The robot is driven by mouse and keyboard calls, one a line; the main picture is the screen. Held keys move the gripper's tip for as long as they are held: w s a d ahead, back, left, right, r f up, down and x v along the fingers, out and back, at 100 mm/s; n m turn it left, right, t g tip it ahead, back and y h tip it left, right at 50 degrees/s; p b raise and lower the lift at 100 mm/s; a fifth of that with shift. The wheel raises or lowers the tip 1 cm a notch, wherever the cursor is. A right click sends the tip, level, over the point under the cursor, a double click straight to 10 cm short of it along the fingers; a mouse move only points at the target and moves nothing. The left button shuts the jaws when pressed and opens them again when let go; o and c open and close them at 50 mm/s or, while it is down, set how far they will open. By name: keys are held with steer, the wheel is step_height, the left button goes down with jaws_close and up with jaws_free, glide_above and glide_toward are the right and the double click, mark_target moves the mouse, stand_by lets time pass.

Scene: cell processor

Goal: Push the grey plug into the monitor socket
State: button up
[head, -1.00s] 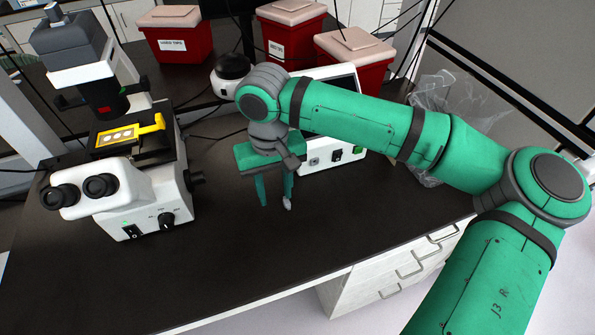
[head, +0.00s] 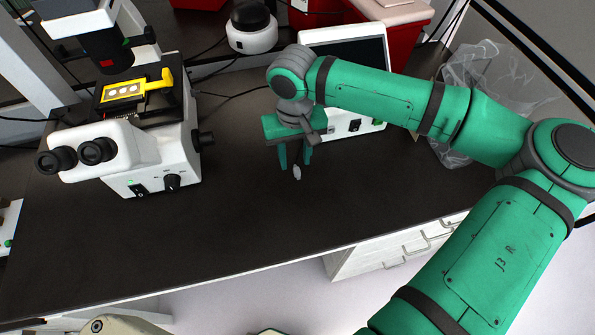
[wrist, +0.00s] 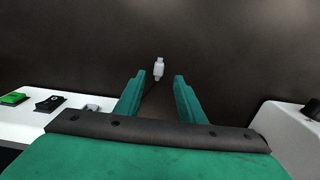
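The grey plug (head: 297,173) appears small and pale just below my fingertips in the head view. In the wrist view the plug (wrist: 158,70) is beyond the fingertips, centred between them, with a thin dark cable trailing back. My gripper (head: 296,164) points down over the bench with its green fingers apart. The wrist view shows the gripper (wrist: 158,76) open, with nothing between the fingertips. The monitor (head: 352,52) is a white box with a dark screen, behind my gripper. A grey socket-like fitting (wrist: 92,107) on its front shows left of the fingers; my arm hides part of the monitor.
A white microscope (head: 155,150) with a yellow slide holder stands at the left. A black-and-white round device (head: 252,30) and red bins (head: 405,25) are behind. A clear plastic bag (head: 485,75) lies at the right. The dark bench (head: 200,240) is clear in front.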

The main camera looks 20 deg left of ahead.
mark_target(297, 168)
steer(key=shift+w+d+f, duration=0.1)
steer(key=shift+d+f, duration=0.05)
steer(key=shift+f, duration=1.55)
jaws_close()
steer(key=shift+r, duration=0.1)
